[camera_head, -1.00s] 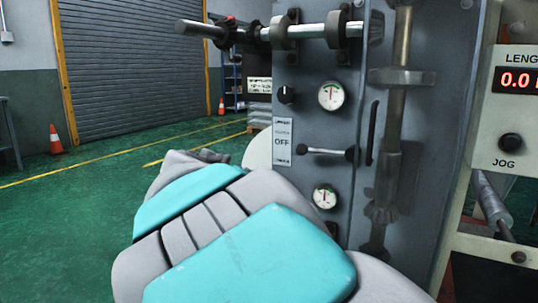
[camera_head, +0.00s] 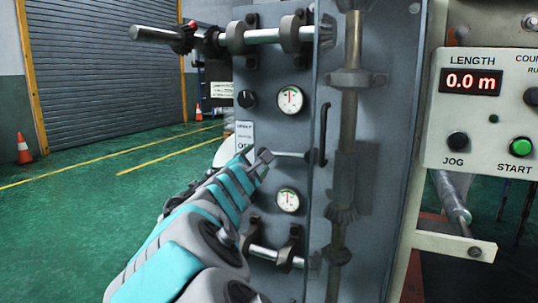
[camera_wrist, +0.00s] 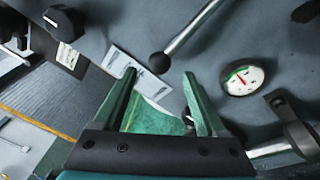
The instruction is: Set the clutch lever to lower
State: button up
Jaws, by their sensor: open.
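The clutch lever (camera_head: 292,154) is a thin metal rod on the grey panel, roughly level in the head view. Its left end is hidden behind my gripper (camera_head: 264,157). In the wrist view the lever (camera_wrist: 193,29) ends in a black ball knob (camera_wrist: 159,63). My gripper (camera_wrist: 159,75) is open, its green fingertips on either side of the knob in the picture. Whether they touch it, I cannot tell. A white label plate (camera_head: 245,132) reads OFF, partly covered by my arm; it also shows in the wrist view (camera_wrist: 138,71).
Gauges sit above (camera_head: 290,99) and below (camera_head: 287,200) the lever, with a black knob (camera_head: 246,99) at upper left. A vertical shaft (camera_head: 350,120) and a control box (camera_head: 490,110) reading 0.0 m stand right. Green floor (camera_head: 90,220) is open at left.

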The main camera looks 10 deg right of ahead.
jog(key=x, duration=0.6)
jog(key=shift+w+d, duration=0.2)
jog(key=shift+w, duration=0.05)
grip_shut()
dwell(0.4)
dwell(0.9)
